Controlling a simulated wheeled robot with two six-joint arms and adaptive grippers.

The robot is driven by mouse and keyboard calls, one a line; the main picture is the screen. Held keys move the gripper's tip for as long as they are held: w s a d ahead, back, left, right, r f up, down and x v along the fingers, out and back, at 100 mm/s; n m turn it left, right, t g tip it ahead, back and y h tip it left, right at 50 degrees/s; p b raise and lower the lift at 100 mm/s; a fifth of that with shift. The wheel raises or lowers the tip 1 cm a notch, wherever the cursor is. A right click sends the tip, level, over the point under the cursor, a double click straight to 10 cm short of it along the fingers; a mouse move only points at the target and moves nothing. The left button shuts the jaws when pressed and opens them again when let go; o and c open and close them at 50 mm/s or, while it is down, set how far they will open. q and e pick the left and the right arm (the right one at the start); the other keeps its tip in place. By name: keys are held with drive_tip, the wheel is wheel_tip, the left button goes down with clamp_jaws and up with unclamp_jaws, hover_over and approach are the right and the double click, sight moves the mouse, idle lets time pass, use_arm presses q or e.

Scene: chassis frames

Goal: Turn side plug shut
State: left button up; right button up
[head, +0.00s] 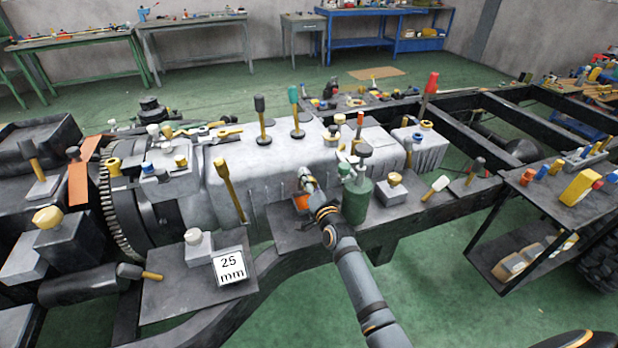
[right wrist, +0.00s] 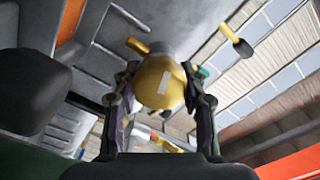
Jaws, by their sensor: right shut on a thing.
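In the right wrist view, the side plug (right wrist: 152,82) is a round, brass-yellow knob with a short white mark on its face. My right gripper (right wrist: 160,100) is shut on it, with one dark finger on each side. In the head view, my right gripper (head: 306,182) reaches the near side of the grey housing (head: 283,163), beside a green canister. The plug is hidden behind the gripper there, so I cannot tell how far it is turned. My left gripper is not in view.
The green canister (head: 357,200) with a valve top stands just right of my right gripper. A yellow-handled lever (head: 229,190) leans on the housing to the left. A "25 mm" sign (head: 230,267) stands on a plate at front left.

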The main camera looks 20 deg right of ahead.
drive_tip(key=shift+m+p, duration=0.3)
drive_tip(key=shift+m, duration=1.7)
drive_tip(key=shift+f, duration=0.1)
drive_tip(key=o, duration=1.2)
drive_tip(key=shift+c, duration=0.2)
drive_tip(key=shift+s, duration=0.3)
drive_tip(key=s, duration=1.1)
drive_tip(key=shift+s+d, duration=0.2)
drive_tip(key=shift+d, duration=0.05)
